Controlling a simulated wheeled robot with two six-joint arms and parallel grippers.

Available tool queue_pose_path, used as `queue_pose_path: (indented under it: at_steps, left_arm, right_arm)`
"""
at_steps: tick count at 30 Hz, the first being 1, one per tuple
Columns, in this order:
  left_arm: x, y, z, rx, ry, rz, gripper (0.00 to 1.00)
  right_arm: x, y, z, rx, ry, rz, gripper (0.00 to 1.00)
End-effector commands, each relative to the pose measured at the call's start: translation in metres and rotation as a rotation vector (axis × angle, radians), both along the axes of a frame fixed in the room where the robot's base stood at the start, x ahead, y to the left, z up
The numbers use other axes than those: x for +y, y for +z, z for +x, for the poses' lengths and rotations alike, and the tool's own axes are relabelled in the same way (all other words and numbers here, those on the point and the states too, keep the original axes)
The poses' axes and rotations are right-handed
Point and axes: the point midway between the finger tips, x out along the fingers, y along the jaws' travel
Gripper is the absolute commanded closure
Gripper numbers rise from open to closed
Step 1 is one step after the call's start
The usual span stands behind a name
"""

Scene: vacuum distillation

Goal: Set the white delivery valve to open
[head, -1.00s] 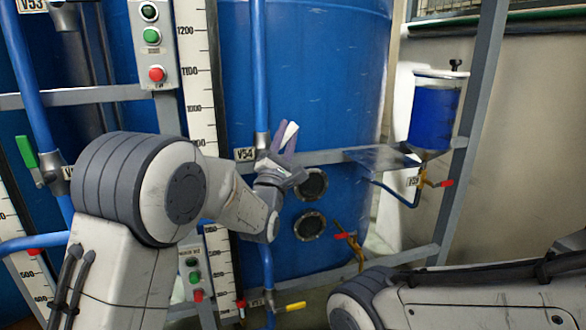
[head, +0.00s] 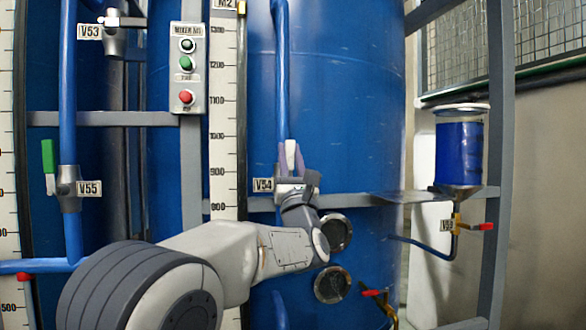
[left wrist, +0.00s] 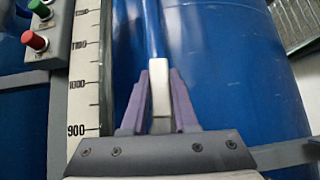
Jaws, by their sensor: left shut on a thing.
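The white valve handle (head: 291,153) at the V54 label (head: 263,185) stands upright, in line with the blue vertical pipe (head: 282,75) behind it. My left gripper (head: 290,158) is shut on this handle, with one purple finger on each side. In the left wrist view the white handle (left wrist: 160,92) sits between the fingers of the left gripper (left wrist: 161,95), its upper end pointing up along the pipe. The valve body is mostly hidden behind my gripper. My right gripper is out of view.
Valve V55 has a green handle (head: 48,158) at the left. A button box (head: 187,68) and a measuring scale (head: 223,120) stand left of the gripper. A grey rail (head: 355,201) crosses beside it. A small blue vessel (head: 459,152) is at the right.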

Motion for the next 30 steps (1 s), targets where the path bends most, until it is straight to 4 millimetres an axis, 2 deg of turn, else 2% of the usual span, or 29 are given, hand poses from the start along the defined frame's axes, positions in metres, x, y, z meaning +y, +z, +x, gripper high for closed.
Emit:
queue_pose_path:
  at_steps: [1,14,15,16,17,26,30]
  left_arm:
    - [-0.0003,-0.0043,0.0007,0.003,0.001,-0.005,1.00]
    - [0.0003,-0.0030,0.0009,0.003,0.002,-0.011,1.00]
    - [0.0004,-0.0030,0.0009,0.003,0.002,-0.011,0.61]
    - [0.0004,-0.0030,0.0009,0.003,0.002,-0.011,0.50]
    - [0.0004,-0.0028,0.0008,0.003,0.002,-0.011,0.43]
    - [0.0005,-0.0016,-0.0001,-0.001,0.001,-0.011,0.43]
    - [-0.0021,-0.0104,-0.0068,0.001,-0.001,-0.011,0.43]
  right_arm:
    - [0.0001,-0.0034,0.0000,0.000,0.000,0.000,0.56]
    - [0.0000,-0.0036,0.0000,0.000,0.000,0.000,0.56]
    - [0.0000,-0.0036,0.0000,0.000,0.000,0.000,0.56]
    - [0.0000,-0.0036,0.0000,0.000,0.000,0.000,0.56]
    - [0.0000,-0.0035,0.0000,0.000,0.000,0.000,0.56]
    - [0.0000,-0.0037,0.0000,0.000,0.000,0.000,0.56]
    - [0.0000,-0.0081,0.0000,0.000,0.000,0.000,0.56]
